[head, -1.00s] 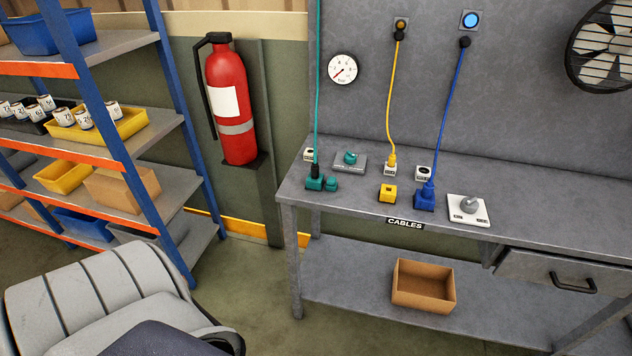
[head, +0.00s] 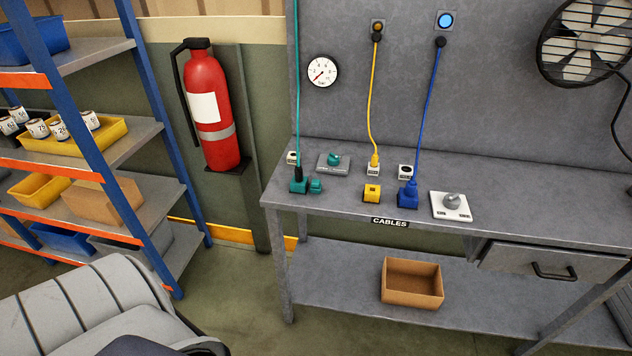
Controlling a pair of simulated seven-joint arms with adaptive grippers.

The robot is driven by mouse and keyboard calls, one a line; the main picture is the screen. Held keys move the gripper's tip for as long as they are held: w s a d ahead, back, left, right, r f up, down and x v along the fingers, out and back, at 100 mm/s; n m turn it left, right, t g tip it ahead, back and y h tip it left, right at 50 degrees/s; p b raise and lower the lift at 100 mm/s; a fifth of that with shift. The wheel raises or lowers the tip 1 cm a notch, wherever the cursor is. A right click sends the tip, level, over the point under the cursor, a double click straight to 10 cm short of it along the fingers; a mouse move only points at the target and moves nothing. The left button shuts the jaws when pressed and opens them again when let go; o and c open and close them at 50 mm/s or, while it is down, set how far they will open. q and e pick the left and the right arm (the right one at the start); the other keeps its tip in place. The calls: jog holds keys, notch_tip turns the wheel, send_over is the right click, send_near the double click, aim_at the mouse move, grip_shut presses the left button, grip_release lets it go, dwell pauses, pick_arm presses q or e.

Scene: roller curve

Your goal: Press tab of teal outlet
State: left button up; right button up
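The teal outlet (head: 299,187) sits near the left end of the grey workbench. A teal cable (head: 297,90) hangs down to it with a dark plug at its top. A small teal piece (head: 316,186), which looks like its tab, sits just to its right. A grey plate with a teal knob (head: 334,160) lies behind it. Neither of my grippers shows in the head view.
The yellow block (head: 372,193), blue outlet (head: 408,195) and white plate with a grey knob (head: 451,205) stand to the right on the workbench (head: 560,205). A cardboard box (head: 412,283) is on the lower shelf.

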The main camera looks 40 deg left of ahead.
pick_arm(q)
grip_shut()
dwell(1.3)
